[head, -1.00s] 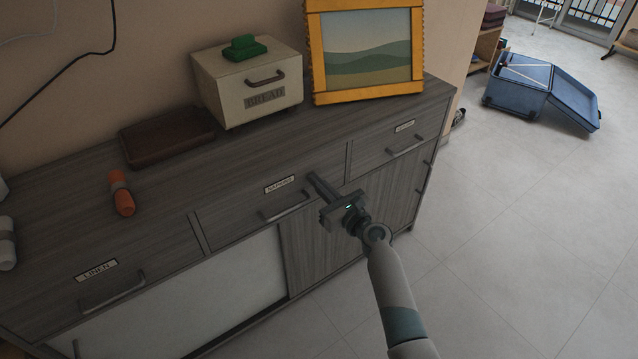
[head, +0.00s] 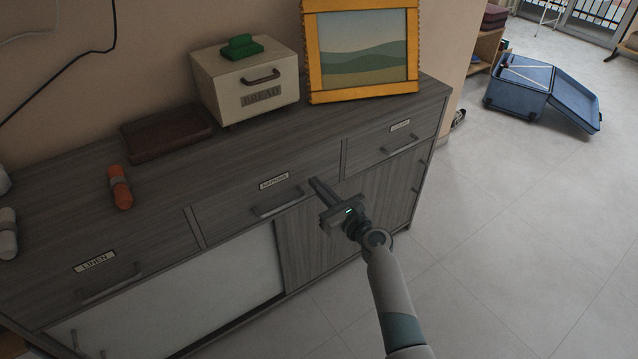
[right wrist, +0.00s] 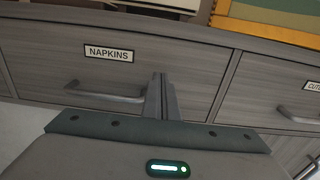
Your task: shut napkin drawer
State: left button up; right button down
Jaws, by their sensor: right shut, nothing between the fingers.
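The napkin drawer (head: 240,205) is the middle drawer of the grey wooden sideboard. Its front looks level with the fronts beside it, and no gap shows along its top edge. It has a NAPKINS label (right wrist: 109,52) and a bar handle (head: 278,202). My right gripper (head: 313,183) is shut and empty, in front of the drawer's right part, right of the handle. In the right wrist view the shut fingers (right wrist: 161,80) point at the front, between the handle and the drawer's right edge; they look slightly apart from it. My left gripper is out of view.
A linen drawer (head: 60,290) is at left and another labelled drawer (head: 375,160) at right. On top are a bread box (head: 225,95), a picture frame (head: 312,60), a brown folded item (head: 165,133) and an orange roll (head: 120,188). Open floor lies right.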

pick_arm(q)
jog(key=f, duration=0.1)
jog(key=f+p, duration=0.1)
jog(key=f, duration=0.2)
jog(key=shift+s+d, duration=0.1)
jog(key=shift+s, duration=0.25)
pick_arm(e)
jog(key=v, duration=1.1)
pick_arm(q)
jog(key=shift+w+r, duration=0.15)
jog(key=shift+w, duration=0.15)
pick_arm(e)
jog(key=shift+w+f, duration=0.1)
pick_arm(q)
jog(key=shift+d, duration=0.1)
